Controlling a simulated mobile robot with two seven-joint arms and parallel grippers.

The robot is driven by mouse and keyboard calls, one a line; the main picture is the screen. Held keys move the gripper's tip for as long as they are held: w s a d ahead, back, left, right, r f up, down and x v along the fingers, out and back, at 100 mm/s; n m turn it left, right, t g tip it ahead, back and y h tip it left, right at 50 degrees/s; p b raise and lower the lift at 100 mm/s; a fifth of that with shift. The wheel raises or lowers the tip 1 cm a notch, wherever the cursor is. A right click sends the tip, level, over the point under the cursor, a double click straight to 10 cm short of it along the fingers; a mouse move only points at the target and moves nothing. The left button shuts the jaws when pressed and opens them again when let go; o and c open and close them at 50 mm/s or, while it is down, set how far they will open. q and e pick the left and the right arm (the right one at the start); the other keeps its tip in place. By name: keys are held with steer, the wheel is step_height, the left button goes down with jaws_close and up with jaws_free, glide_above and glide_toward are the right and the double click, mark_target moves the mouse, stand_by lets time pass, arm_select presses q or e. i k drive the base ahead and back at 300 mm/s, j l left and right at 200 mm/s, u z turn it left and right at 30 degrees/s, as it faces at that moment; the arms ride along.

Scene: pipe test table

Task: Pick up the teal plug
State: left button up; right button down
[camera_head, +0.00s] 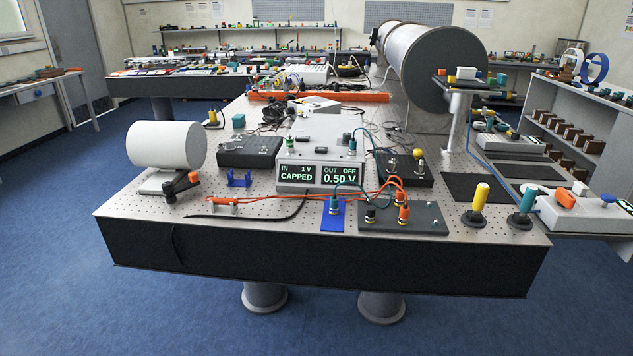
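A teal upright piece with a round dark base (527,202) stands near the right front corner of the table; it may be the teal plug. A smaller blue-teal plug (334,205) stands on a blue plate (333,221) at the front middle, with a thin teal lead by it. I cannot tell for certain which one is the teal plug. Neither of my grippers is in view.
A yellow-topped upright piece (478,197) stands left of the teal one. A dark board (425,221) with several plugs and orange leads lies at the front. A meter (317,174) stands behind it. A white cylinder (166,145) is at left.

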mark_target(334, 208)
steer(key=i+j, duration=0.25)
steer(key=j, duration=0.15)
steer(key=i+j, duration=0.25)
steer(key=j, duration=0.2)
steer(key=i+j+z, duration=0.15)
steer(key=j+z, duration=0.25)
steer(key=i+j+z, duration=0.15)
steer(key=j+z, duration=0.25)
steer(key=l, duration=0.1)
